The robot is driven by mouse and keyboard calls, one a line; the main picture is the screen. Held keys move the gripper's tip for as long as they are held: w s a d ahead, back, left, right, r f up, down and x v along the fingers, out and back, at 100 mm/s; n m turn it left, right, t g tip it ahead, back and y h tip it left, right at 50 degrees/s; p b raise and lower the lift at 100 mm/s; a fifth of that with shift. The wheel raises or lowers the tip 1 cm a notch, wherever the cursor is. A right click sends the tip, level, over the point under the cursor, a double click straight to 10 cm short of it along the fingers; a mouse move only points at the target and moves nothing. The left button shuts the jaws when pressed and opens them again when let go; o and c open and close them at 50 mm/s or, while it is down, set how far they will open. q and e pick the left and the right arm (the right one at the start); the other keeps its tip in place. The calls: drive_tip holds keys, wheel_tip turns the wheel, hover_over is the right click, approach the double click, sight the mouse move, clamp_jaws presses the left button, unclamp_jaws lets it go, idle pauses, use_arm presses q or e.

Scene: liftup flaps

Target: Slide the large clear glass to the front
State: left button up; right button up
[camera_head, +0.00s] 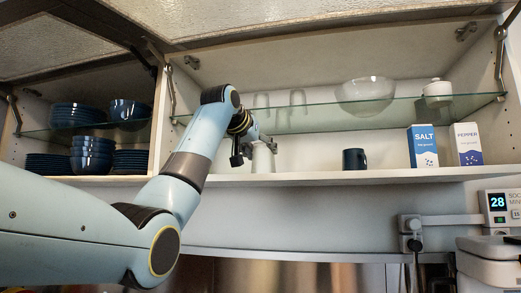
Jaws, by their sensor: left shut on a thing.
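My left gripper (264,143) reaches into the middle bay of the open cabinet, below the glass shelf. It is shut on a pale upright cylinder (263,160) near the front of the lower board. The cylinder looks like the large clear glass, but it is small and partly hidden by my gripper. Two other clear glasses stand on the glass shelf above: one (262,101) above the gripper, the other (298,97) to its right. My right gripper is not in view.
A dark mug (354,159), a salt box (423,146) and a pepper box (467,144) stand right on the lower board. A glass bowl (366,90) and a white pot (437,89) are on the glass shelf (330,119). Blue dishes (92,148) fill the left bay.

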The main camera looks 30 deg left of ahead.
use_arm(q)
drive_tip(key=o, duration=1.4)
drive_tip(key=v, duration=1.2)
